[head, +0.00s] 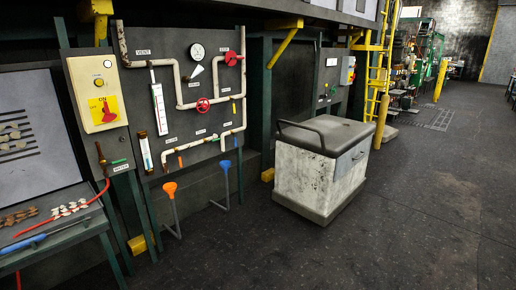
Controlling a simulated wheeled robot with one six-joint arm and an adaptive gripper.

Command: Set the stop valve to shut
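A grey valve panel (185,75) with white piping stands left of centre in the head view. A red round handwheel (203,105) sits on the pipe at mid-panel. A red valve handle (233,58) sits at the upper right of the panel. Small orange, blue and yellow handles are lower down. One label reads VENT; the others are too small to read, so I cannot tell which valve is the stop valve or how it is set. My gripper is not in view, and nothing is seen touching the panel.
A white bin-like cart (322,165) with a dark lid stands on the floor right of the panel. Orange-topped (170,189) and blue-topped stands are below the panel. A bench (50,240) with tools is at the left. The dark floor (420,200) at the right is clear.

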